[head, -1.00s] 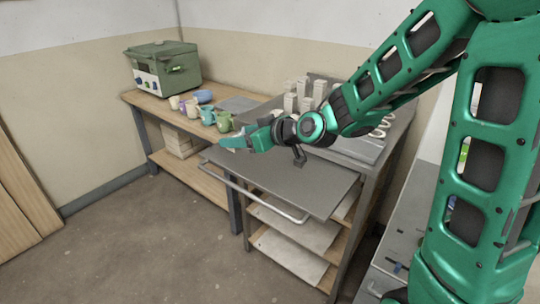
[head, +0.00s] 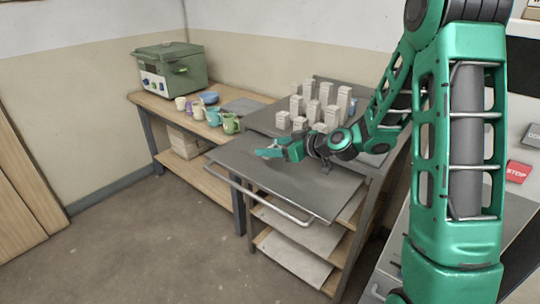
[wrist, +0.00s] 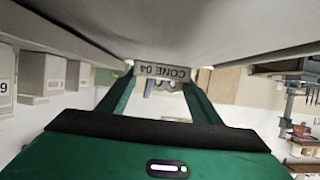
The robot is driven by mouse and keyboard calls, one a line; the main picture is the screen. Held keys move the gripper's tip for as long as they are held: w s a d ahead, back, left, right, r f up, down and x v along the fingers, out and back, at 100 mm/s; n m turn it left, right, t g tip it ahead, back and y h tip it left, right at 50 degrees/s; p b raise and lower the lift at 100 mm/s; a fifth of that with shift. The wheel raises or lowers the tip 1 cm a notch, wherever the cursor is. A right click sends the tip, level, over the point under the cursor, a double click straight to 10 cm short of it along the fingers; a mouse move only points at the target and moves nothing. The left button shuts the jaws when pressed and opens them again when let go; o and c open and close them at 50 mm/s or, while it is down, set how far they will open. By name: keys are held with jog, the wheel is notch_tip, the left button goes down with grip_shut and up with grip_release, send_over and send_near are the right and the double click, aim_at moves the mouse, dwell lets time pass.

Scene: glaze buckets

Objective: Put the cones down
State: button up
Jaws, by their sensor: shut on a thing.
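My gripper (head: 267,153) is over the front grey tray, shut on a small pale block. In the wrist view the block, labelled CONE 04 (wrist: 162,71), sits between my fingertips, its print upside down. Whether the block touches the tray cannot be told. Several pale upright blocks (head: 311,94) stand on the rear tray behind my gripper. Some show upside down at the left of the wrist view (wrist: 40,74).
The pull-out tray (head: 285,187) has a handle bar along its front and bare metal around my gripper. Several mugs (head: 229,124) stand on the wooden bench at left, near a green kiln (head: 172,70). Shelves with boards (head: 292,258) lie below the tray.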

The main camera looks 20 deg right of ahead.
jog(key=shift+f, duration=1.3)
jog(key=o, duration=1.1)
jog(key=shift+f, duration=0.1)
jog(key=v, duration=0.7)
jog(key=shift+s+d, duration=0.1)
jog(key=shift+s, duration=0.15)
